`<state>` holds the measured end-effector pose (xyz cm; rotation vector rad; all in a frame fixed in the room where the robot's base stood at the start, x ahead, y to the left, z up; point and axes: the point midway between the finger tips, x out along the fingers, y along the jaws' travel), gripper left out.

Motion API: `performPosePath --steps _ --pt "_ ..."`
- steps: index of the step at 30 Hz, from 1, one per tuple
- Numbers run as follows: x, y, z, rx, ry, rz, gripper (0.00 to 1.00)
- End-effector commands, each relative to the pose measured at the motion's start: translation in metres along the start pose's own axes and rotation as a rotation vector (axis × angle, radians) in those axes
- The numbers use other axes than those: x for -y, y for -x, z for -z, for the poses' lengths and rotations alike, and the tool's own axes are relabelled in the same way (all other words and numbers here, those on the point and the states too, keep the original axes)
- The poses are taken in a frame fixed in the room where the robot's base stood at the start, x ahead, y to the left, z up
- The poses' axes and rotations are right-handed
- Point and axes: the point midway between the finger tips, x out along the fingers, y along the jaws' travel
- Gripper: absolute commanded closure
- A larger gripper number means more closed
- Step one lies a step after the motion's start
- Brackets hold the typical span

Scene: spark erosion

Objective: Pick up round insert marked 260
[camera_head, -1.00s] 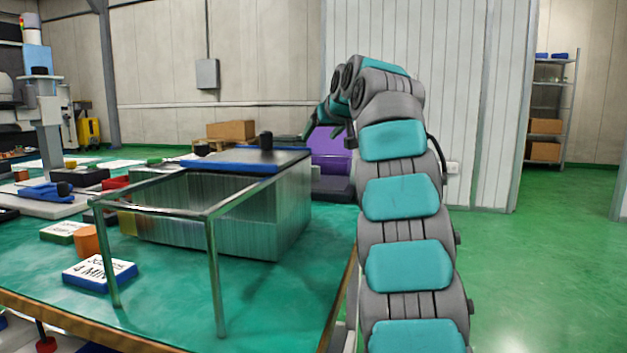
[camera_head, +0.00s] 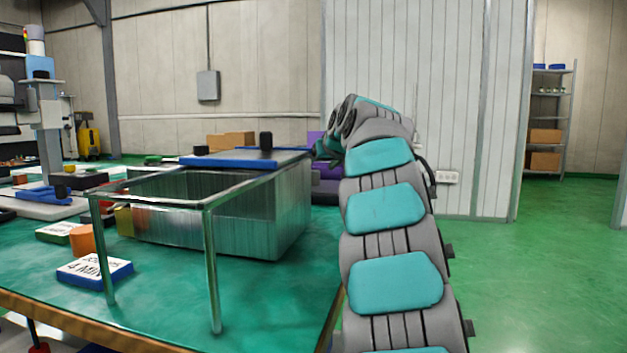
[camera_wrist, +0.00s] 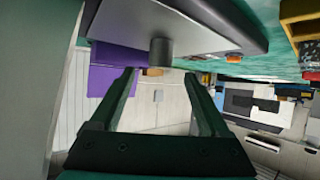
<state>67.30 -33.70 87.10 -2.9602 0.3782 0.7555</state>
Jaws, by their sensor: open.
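No marking 260 is readable in either view, so I cannot tell which thing is the round insert. In the wrist view a grey cylinder (camera_wrist: 161,52), seemingly the same one, shows just beyond my fingertips, against a grey surface. My gripper (camera_wrist: 160,75) is open, with nothing between its fingers. In the head view my arm partly hides it, right of the box. An orange cylinder (camera_head: 82,240) stands on the table at the left.
A metal-rod frame (camera_head: 207,205) stands at the front of the box on the green table (camera_head: 180,305). A white and blue block marked "4 MIN" (camera_head: 95,272) lies left of it. A purple object (camera_head: 327,186) is behind the box. Open floor lies to the right.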

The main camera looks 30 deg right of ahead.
Motion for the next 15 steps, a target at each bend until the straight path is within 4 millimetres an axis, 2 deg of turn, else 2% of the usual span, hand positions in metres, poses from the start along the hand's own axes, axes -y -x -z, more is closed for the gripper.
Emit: performPosePath --steps 8,15 --pt "-0.001 -0.015 -0.001 0.003 0.000 0.000 0.20" --pt "-0.001 -0.046 0.000 0.002 0.001 0.000 0.20"
